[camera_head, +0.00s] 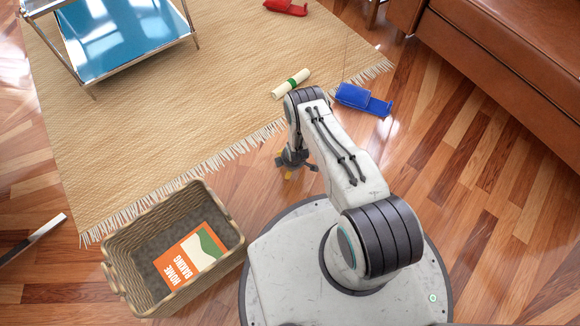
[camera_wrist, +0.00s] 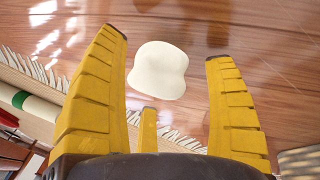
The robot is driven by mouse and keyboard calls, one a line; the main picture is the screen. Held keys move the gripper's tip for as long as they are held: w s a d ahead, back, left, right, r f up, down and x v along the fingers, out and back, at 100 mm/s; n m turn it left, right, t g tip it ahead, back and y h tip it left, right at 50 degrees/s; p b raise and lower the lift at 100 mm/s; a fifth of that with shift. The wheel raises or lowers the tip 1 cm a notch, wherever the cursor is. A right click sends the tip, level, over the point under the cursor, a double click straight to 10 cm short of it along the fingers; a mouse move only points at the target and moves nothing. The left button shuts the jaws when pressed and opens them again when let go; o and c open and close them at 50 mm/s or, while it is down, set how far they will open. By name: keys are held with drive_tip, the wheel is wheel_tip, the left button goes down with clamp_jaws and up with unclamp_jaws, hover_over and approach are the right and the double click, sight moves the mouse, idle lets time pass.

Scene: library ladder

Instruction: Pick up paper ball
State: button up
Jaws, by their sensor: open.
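The paper ball (camera_wrist: 158,70) is a smooth, cream-white lump on the wooden floor, just off the rug's fringe. In the wrist view it lies between the yellow fingers of my gripper (camera_wrist: 168,45), with a gap on both sides. The fingers are spread and hold nothing. In the head view my gripper (camera_head: 288,174) points down at the floor between the rug and the basket, partly covered by my arm. I cannot make out the ball in the head view.
A wicker basket (camera_head: 222,205) holding an orange book (camera_head: 190,257) stands left of my base. A rolled paper with a green band (camera_head: 291,83) lies on the rug (camera_head: 190,110). A blue object (camera_head: 362,99) lies near a brown leather sofa (camera_head: 510,70). Floor at right is clear.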

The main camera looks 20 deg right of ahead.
drive_tip(key=shift+b+x, duration=0.75)
drive_tip(key=shift+b, duration=0.05)
drive_tip(key=shift+c, duration=0.4)
drive_tip(key=c, duration=0.7)
